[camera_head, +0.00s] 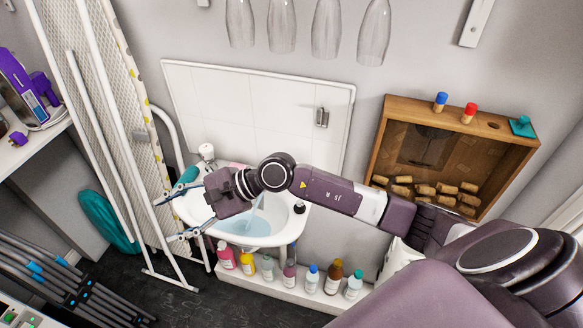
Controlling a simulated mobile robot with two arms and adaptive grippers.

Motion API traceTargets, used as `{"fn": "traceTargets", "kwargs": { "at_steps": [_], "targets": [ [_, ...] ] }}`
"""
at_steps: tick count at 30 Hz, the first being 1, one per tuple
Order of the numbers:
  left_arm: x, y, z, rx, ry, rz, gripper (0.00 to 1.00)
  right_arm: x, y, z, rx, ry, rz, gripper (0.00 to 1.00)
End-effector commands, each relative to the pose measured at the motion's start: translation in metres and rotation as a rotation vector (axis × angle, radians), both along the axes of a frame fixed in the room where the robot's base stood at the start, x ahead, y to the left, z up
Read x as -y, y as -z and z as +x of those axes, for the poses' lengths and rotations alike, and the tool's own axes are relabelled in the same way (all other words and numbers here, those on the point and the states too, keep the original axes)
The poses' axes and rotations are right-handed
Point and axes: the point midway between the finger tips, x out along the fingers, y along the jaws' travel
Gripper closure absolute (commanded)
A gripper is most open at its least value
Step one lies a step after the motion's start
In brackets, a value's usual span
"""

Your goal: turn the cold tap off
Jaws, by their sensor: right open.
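The white sink (280,236) stands against the wall with bluish water (240,223) in it. A thin pale stream (257,202) seems to fall into the water. My right arm crosses above the sink from the right and hides its back middle, so I cannot make out the cold tap. My right gripper (162,221) is open and empty, its fingers pointing left past the sink's left side, near the ironing board. My left gripper is not in view.
A white-topped item (206,151) and a teal item (188,176) are at the sink's back left. Several bottles (268,267) line a low ledge below. The ironing board (127,150) stands close on the left. A wooden cork box (400,112) hangs at right.

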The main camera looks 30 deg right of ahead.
Motion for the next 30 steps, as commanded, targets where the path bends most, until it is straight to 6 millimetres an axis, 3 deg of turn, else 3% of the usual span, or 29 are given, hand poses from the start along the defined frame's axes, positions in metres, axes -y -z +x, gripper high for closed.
{"fn": "traceTargets", "kwargs": {
  "at_steps": [3, 5, 6, 9, 13, 16, 20, 30],
  "targets": [
    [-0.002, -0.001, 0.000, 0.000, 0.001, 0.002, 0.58, 0.072, 0.048, 0.018, 0.129, -0.131, -0.443, 0.48],
    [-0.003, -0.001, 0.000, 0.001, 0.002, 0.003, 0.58, 0.120, 0.064, 0.027, 0.162, -0.191, -0.662, 0.48],
    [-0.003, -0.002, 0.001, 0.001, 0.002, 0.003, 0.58, 0.153, 0.070, 0.032, 0.173, -0.227, -0.799, 0.48],
    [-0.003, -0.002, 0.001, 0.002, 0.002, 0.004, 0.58, 0.234, 0.071, 0.043, 0.164, -0.294, -1.094, 0.48],
    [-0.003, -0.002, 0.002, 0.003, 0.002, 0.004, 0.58, 0.309, 0.057, 0.046, 0.113, -0.346, -1.344, 0.48],
    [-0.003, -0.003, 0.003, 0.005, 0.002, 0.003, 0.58, 0.339, 0.048, 0.045, 0.079, -0.366, -1.438, 0.48],
    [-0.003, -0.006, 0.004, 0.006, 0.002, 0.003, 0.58, 0.351, 0.051, 0.046, 0.063, -0.373, -1.471, 0.48],
    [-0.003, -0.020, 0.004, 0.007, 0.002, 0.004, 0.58, 0.361, 0.098, 0.060, 0.065, -0.373, -1.465, 0.48]
  ]
}}
